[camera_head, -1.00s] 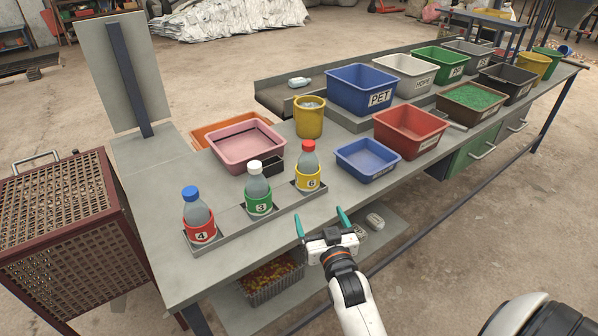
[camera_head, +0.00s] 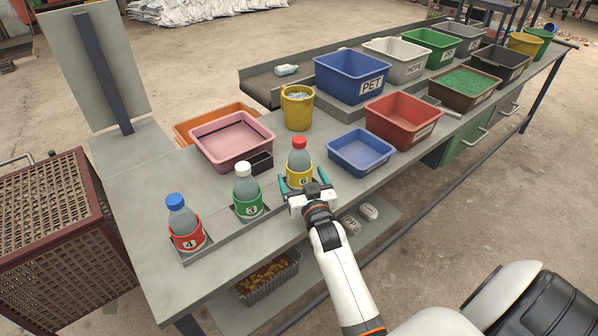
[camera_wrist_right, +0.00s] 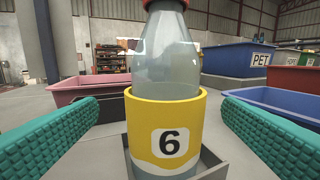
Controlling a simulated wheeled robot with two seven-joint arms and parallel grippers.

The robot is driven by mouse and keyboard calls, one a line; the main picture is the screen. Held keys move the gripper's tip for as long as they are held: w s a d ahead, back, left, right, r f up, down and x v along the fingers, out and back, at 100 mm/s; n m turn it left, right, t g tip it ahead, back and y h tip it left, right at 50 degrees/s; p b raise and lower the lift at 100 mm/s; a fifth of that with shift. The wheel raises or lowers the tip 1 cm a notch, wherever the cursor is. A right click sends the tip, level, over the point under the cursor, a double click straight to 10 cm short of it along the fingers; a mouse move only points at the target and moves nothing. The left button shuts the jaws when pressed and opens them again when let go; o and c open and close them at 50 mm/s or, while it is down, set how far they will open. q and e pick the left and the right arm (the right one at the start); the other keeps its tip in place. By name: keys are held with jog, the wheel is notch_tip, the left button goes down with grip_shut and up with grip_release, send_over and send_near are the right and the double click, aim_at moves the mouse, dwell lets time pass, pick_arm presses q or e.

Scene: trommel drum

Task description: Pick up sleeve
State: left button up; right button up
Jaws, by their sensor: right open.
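Three bottles wearing numbered sleeves stand in a grey tray (camera_head: 217,229) on the bench. The yellow sleeve (camera_head: 299,176) marked 6 is around the bottle with the red cap (camera_head: 299,143). The green sleeve (camera_head: 249,207) marked 3 is around the white-capped bottle, and the red sleeve (camera_head: 187,236) marked 4 around the blue-capped bottle. My right gripper (camera_head: 304,182) is open at the yellow sleeve. In the right wrist view the yellow sleeve (camera_wrist_right: 167,125) stands upright between the teal fingers (camera_wrist_right: 164,128), with gaps on both sides. My left gripper is not in view.
A blue tray (camera_head: 361,152) and a red bin (camera_head: 402,121) stand right of the bottles. A pink tray (camera_head: 232,141), a small black box (camera_head: 260,162) and a yellow bucket (camera_head: 297,107) are behind them. Labelled bins, including a blue PET bin (camera_head: 351,78), line the back.

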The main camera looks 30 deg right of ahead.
aim_at(302, 175)
jog(key=x, duration=0.4)
jog(key=shift+w+d+f, duration=0.15)
jog(key=shift+w+d, duration=0.05)
jog(key=shift+d, duration=0.1)
jog(key=shift+s, duration=0.1)
jog(key=shift+c, duration=0.3)
jog(key=c, duration=0.8)
notch_tip(302, 175, up, 18)
jog(key=shift+r+p, duration=0.1)
jog(key=shift+p, duration=0.25)
